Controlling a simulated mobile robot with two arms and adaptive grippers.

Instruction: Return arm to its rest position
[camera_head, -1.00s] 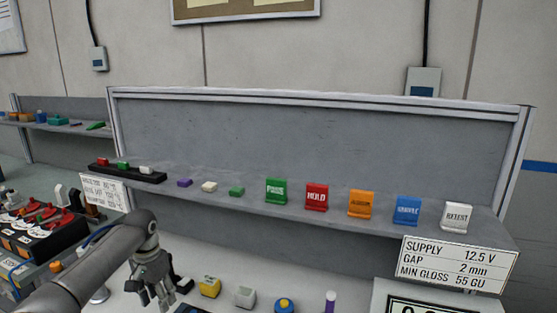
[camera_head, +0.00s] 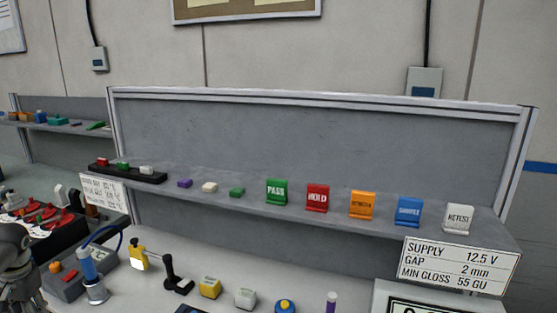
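My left gripper (camera_head: 20,290) is at the lower left edge of the head view, partly cut off by the frame. Its fingers point down and I cannot make out whether they are apart. No object shows in it. My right gripper is not in view.
A grey shelf (camera_head: 330,220) carries coloured signs, including a green PASS sign (camera_head: 277,191) and a red HOLD sign (camera_head: 317,197). On the bench below stand a blue tool in a holder (camera_head: 90,268), a yellow bottle (camera_head: 137,254), a black stand (camera_head: 177,279) and a yellow block (camera_head: 210,287).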

